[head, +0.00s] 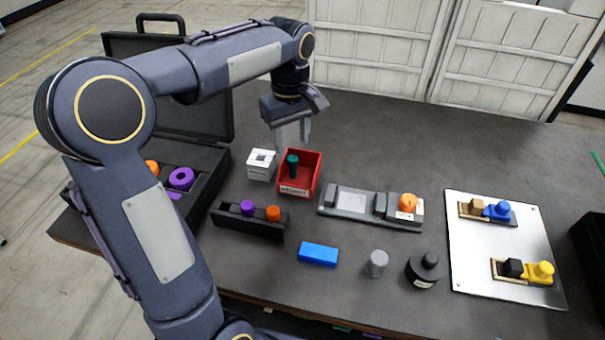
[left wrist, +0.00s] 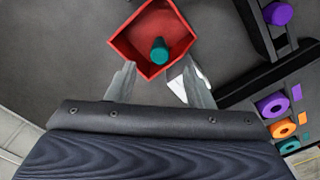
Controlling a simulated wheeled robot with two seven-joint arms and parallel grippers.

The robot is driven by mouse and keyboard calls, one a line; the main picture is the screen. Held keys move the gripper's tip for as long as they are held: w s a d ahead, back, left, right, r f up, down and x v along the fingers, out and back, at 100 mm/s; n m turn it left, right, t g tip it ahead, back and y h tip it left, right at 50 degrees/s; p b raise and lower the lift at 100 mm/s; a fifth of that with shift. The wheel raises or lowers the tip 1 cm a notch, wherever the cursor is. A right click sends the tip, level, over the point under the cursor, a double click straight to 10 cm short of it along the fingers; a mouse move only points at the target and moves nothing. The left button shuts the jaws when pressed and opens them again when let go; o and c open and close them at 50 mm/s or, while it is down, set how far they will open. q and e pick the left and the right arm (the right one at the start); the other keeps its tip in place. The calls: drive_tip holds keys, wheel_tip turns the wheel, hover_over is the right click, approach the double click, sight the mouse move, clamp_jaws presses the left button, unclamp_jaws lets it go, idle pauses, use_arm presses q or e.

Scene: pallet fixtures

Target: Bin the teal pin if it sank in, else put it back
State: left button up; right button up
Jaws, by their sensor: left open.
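The teal pin (head: 292,165) stands inside the red bin (head: 313,172), near its left side as the head view shows it. In the left wrist view the teal pin (left wrist: 159,51) rests inside the walls of the red bin (left wrist: 122,46), leaning slightly. My left gripper (head: 292,135) is above the back of the red bin, with its fingers apart and nothing between them. In the left wrist view the fingers of my left gripper (left wrist: 158,84) are on either side of the bin's near corner. My right gripper is not in view.
A white block (head: 261,164) stands left of the bin. A black holder (head: 250,226) with purple and orange pins is in front. A grey fixture (head: 345,206) is to the right, a blue block (head: 318,254) nearer. An open black case (head: 212,165) with rings is at left.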

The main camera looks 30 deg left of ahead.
use_arm(q)
wheel_tip(320, 180, up, 6)
drive_tip(key=shift+r+p, duration=0.15)
drive_tip(key=shift+p, duration=0.15)
drive_tip(key=s+d+f+m+t+h, duration=0.1)
drive_tip(key=s+d+f+m, duration=0.1)
drive_tip(key=s, duration=0.5)
drive_tip(key=s+d+f+m+t+h, duration=0.1)
drive_tip(key=s+d+f+m+t, duration=0.1)
drive_tip(key=s+f+m, duration=0.2)
drive_tip(key=s+d+f+m+t+h, duration=0.1)
drive_tip(key=s+d+f+m+t, duration=0.1)
drive_tip(key=s, duration=0.9)
drive_tip(key=shift+d+f+m+h, duration=0.3)
drive_tip(key=shift+d+f+m, duration=0.25)
drive_tip(key=shift+f+m, duration=0.35)
drive_tip(key=shift+s+d+f+t, duration=0.1)
drive_tip(key=shift+d+f+t, duration=0.05)
drive_tip(key=shift+f+t, duration=0.15)
drive_tip(key=shift+r, duration=0.1)
